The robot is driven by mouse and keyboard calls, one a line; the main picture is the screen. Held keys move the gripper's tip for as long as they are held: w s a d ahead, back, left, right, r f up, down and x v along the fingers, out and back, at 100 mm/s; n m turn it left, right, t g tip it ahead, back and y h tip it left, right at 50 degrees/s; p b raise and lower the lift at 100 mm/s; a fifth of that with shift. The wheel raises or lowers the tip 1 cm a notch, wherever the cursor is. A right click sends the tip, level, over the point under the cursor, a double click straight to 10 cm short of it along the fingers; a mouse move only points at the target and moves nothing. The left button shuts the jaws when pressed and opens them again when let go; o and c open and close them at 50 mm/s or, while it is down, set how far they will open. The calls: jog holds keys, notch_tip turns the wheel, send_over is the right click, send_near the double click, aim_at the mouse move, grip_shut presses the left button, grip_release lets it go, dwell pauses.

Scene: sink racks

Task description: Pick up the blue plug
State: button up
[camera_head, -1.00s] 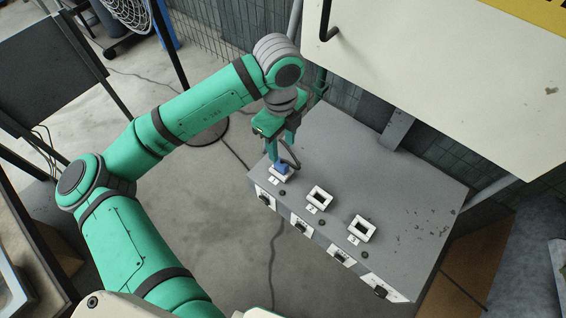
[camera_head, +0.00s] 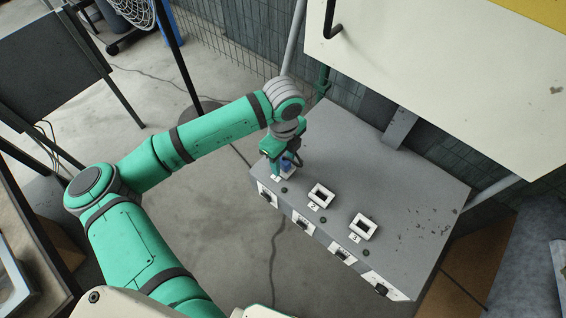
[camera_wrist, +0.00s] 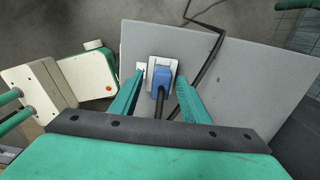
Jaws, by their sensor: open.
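The blue plug (camera_wrist: 161,78) sits in a white socket (camera_wrist: 152,66) on top of the grey box (camera_head: 400,180). A dark cable runs from it. In the head view the plug (camera_head: 286,164) is partly hidden by my gripper (camera_head: 280,168), at the box's left end. In the wrist view my gripper (camera_wrist: 160,84) is open, with one green finger on each side of the plug. A gap shows between the plug and each finger. I cannot tell exactly how deep the fingertips reach beside it.
Two empty white sockets, the middle one (camera_head: 321,195) and the right one (camera_head: 363,227), are on the box top. A cream cabinet (camera_head: 430,80) overhangs the box at the back right. The dark cable (camera_wrist: 205,55) lies across the box near my right finger.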

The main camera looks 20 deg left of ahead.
jog(key=shift+w+f, duration=0.1)
jog(key=shift+f, duration=0.05)
grip_shut()
